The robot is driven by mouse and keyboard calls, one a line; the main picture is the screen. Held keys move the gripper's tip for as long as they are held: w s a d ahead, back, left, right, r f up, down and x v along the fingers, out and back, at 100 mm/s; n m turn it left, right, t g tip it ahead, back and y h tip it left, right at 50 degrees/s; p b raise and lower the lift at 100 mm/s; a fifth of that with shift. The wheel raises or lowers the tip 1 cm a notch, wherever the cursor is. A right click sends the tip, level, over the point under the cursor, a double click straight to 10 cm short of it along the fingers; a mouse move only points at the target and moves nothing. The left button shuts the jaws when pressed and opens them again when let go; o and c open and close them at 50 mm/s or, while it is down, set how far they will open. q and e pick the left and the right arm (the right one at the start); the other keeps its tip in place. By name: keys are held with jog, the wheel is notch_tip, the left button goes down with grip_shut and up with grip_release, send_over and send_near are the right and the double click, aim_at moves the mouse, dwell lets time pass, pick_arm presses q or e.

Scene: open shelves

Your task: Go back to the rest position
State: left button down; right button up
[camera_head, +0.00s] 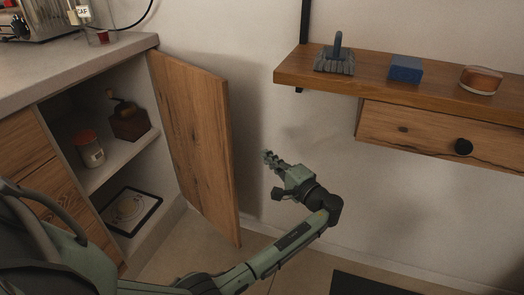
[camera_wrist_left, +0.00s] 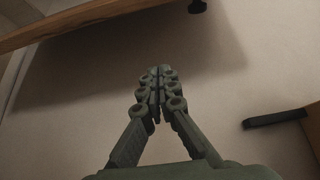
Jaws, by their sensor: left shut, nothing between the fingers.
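My left gripper (camera_head: 269,157) is in the middle of the head view, in front of the bare wall, to the right of the open cupboard door (camera_head: 196,135). It is shut and empty, apart from the door and below the wall shelf. In the left wrist view its fingers (camera_wrist_left: 159,72) meet at the tips with nothing between them. My right gripper is not in view.
The wooden shelf (camera_head: 292,72) at the right holds a brush (camera_head: 336,59), a blue block (camera_head: 405,69) and a round container (camera_head: 480,79). A drawer (camera_head: 430,131) with a dark knob hangs below. The cupboard holds a jar (camera_head: 89,151) and a grinder (camera_head: 129,122).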

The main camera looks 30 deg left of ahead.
pick_arm(q)
jog(key=s+d+f+g+h+p, duration=0.15)
jog(key=s+f+h, duration=0.65)
jog(key=s+f, duration=0.85)
jog(key=s+d+f+n+h, duration=0.1)
jog(key=s+d+f+h, duration=0.1)
jog(key=s, duration=0.4)
jog(key=s+d+f+n+g+h, duration=0.1)
jog(key=s+d+h, duration=0.3)
jog(key=s+h, duration=0.1)
jog(key=shift+s+d+f+h+p, duration=0.15)
jog(key=shift+s+f+h+p, duration=0.2)
jog(key=shift+s, duration=0.3)
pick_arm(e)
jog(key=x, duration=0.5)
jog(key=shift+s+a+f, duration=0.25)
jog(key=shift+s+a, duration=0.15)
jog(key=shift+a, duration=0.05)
pick_arm(q)
jog(key=shift+f+g, duration=0.1)
jog(key=shift+g, duration=0.15)
